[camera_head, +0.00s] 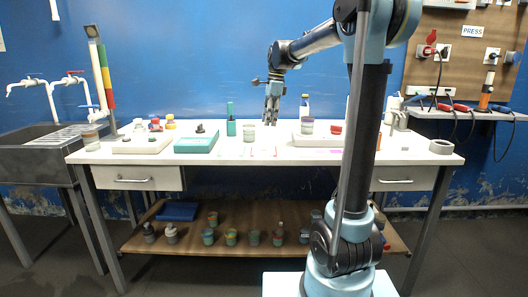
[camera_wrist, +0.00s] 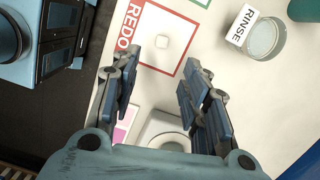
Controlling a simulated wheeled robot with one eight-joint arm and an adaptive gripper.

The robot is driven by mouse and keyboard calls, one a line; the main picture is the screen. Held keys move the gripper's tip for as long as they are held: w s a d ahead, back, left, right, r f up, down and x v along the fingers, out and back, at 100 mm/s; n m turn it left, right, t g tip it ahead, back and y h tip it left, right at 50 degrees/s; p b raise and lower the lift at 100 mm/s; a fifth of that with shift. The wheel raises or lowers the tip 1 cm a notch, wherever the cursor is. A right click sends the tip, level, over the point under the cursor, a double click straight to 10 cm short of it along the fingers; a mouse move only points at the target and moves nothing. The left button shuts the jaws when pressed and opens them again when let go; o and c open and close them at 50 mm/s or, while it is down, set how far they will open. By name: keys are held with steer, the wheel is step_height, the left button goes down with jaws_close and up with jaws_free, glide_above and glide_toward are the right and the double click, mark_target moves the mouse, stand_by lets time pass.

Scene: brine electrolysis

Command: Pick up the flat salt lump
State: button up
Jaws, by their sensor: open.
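In the head view my gripper (camera_head: 271,115) points down over the back middle of the white table (camera_head: 230,168). I cannot make out the lump there.
A round dish (camera_wrist: 263,38) with a RINSE label lies right of the REDO square. A pale ring-shaped thing (camera_wrist: 168,128) shows between the fingers. In the head view, a teal tray (camera_head: 197,146), a teal bottle (camera_head: 231,127) and a pale tray (camera_head: 316,140) stand nearby.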

glide_above(264, 147)
steer(key=d, duration=0.1)
steer(key=f, duration=0.6)
steer(key=shift+w+d, duration=0.1)
steer(key=shift+d, duration=0.1)
steer(key=shift+a+f, duration=0.2)
steer(key=shift+f, duration=0.7)
steer(key=shift+a+f, duration=0.2)
steer(key=shift+f, duration=0.65)
steer(key=shift+a+f, duration=0.2)
steer(key=shift+f, duration=0.7)
steer(key=shift+c, duration=0.3)
steer(key=c, duration=0.8)
